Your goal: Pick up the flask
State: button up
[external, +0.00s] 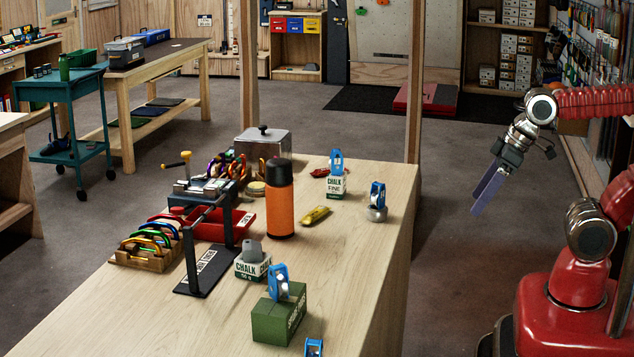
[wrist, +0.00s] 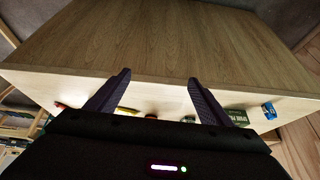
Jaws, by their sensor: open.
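The flask (external: 280,207) is orange with a black cap. It stands upright on the wooden workbench (external: 365,250) in the external view. My gripper (external: 475,211) is off to the right of the bench, over the floor, with its purple fingers angled downward. It is well apart from the flask. In the wrist view my gripper (wrist: 158,79) has its two fingers spread with nothing between them. The bench fills much of that view, and I cannot make out the flask there.
A black stand (external: 207,260) is left of the flask, with a chalk box (external: 253,267) in front. A yellow item (external: 315,216) lies to the right. A green box (external: 279,318) bears a blue pulley (external: 278,283). A wooden post (external: 416,80) rises behind the bench.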

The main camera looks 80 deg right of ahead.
jog(key=w+a+r+m+y, duration=0.1)
jog(key=w+a+m+y, duration=0.4)
jog(key=w+m, duration=0.3)
jog(key=w+a+m+y, duration=0.4)
jog(key=w+m+y, duration=0.15)
jog(key=w, duration=0.45)
jog(key=w+d+m+t+h, duration=0.1)
jog(key=w+d+m+t, duration=0.9)
jog(key=w+d+m, duration=0.6)
jog(key=w, duration=0.3)
jog(key=shift+w+h, duration=0.2)
jog(key=shift+h, duration=0.15)
jog(key=shift+a+f, duration=0.1)
jog(key=x, duration=0.8)
jog(key=shift+w+a, duration=0.2)
jog(key=shift+w, duration=0.05)
